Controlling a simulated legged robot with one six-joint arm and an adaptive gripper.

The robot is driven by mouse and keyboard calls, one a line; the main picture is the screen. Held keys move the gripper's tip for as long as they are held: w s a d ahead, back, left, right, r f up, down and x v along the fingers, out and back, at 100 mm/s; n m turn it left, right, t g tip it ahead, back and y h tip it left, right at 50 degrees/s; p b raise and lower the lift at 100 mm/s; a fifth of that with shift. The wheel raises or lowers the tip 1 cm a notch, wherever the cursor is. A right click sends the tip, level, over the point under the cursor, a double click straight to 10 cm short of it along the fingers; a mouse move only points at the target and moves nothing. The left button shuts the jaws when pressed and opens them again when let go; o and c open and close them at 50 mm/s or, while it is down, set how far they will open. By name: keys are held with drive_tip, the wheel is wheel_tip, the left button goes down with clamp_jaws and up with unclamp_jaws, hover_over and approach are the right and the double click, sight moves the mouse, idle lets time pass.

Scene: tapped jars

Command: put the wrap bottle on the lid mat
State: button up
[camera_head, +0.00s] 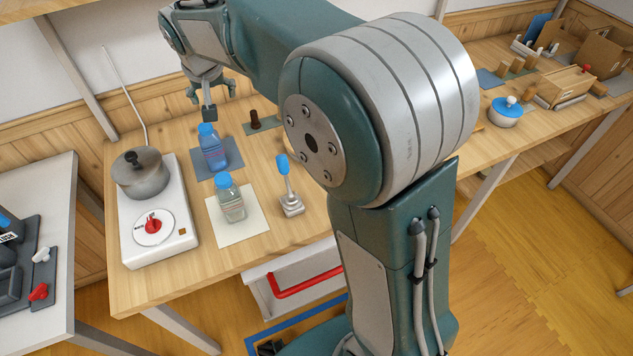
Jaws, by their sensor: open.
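Two bottles stand upright on the wooden table. A blue bottle with a blue cap (213,152) is on a blue-grey mat (231,165). A clear bottle with a blue cap and a banded label (232,205) is on a cream mat (253,223). Nothing readable shows which is the wrap bottle or which mat is the lid mat. A small green mat (272,122) farther back bears a dark stopper-like piece (255,120). My gripper (211,98) is open and empty, fingers pointing down, just above and behind the blue bottle.
A white hot plate (183,238) with a grey lidded pot (141,174) stands left of the bottles. A blue-handled upright tool on a base (290,205) stands right. My arm hides the table's right part.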

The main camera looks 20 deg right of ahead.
drive_tip(key=s+d+r, duration=0.2)
drive_tip(key=s+d, duration=0.2)
drive_tip(key=s, duration=0.4)
drive_tip(key=s+d+r, duration=0.2)
drive_tip(key=s+d, duration=0.1)
drive_tip(key=s, duration=0.5)
drive_tip(key=s+d+f, duration=0.1)
drive_tip(key=s+f, duration=0.1)
drive_tip(key=s, duration=0.5)
drive_tip(key=s+d+f+n, duration=0.1)
drive_tip(key=s+f, duration=0.1)
drive_tip(key=s, duration=0.5)
drive_tip(key=shift+s+d+f+t+y, duration=0.25)
drive_tip(key=shift+s+d+t+y, duration=0.05)
drive_tip(key=shift+d+t, duration=0.1)
